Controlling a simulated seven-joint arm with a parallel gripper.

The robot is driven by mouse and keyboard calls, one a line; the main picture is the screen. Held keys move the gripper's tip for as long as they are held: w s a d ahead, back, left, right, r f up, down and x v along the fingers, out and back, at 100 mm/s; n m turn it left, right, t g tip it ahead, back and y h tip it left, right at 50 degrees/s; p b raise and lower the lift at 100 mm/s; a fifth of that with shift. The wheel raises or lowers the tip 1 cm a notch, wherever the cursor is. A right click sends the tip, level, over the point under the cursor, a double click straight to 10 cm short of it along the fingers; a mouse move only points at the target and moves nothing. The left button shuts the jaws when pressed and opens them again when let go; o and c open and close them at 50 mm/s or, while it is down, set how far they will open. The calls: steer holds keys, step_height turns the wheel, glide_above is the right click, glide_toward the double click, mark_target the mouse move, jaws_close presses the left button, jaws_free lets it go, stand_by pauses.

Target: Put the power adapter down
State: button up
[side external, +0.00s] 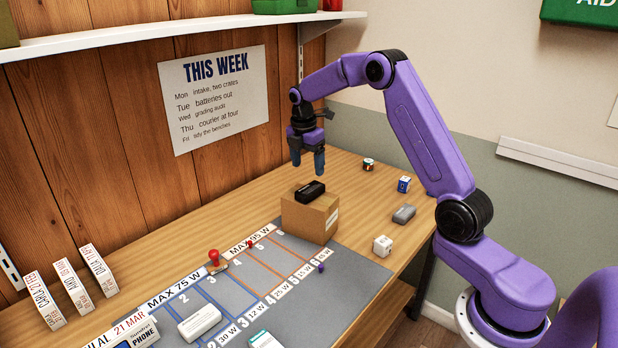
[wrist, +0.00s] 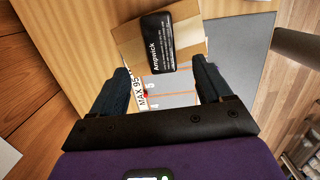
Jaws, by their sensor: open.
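The power adapter, a black block (side external: 310,191), lies on top of a cardboard box (side external: 303,217) near the back of the grey mat. In the wrist view the black adapter (wrist: 171,38) shows a white printed label reading Ampwick, and it lies on the box's top (wrist: 130,40). My gripper (side external: 308,170) is above the box, a little over the adapter and apart from it. In the wrist view its two fingers (wrist: 166,85) are spread wide with nothing between them.
A grey mat (side external: 345,275) with numbered lanes covers the bench front. A white cube (side external: 382,245), grey block (side external: 404,214) and blue-white cube (side external: 403,184) lie right of the box.

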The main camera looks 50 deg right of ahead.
steer(key=s+a+r+m, duration=0.1)
steer(key=s+a+r, duration=0.2)
steer(key=a, duration=0.3)
steer(key=s+a+r, duration=0.2)
steer(key=a+r, duration=0.1)
steer(key=a, duration=0.3)
steer(key=s+a+m+y, duration=0.1)
steer(key=s+a+m, duration=0.1)
steer(key=s+a, duration=0.75)
steer(key=s+d+f+m, duration=0.1)
steer(key=s+f+m, duration=0.1)
steer(key=s, duration=2.4)
steer(key=shift+s+d+m+y, duration=0.2)
steer(key=shift+m+y, duration=0.1)
steer(key=shift+y, duration=0.1)
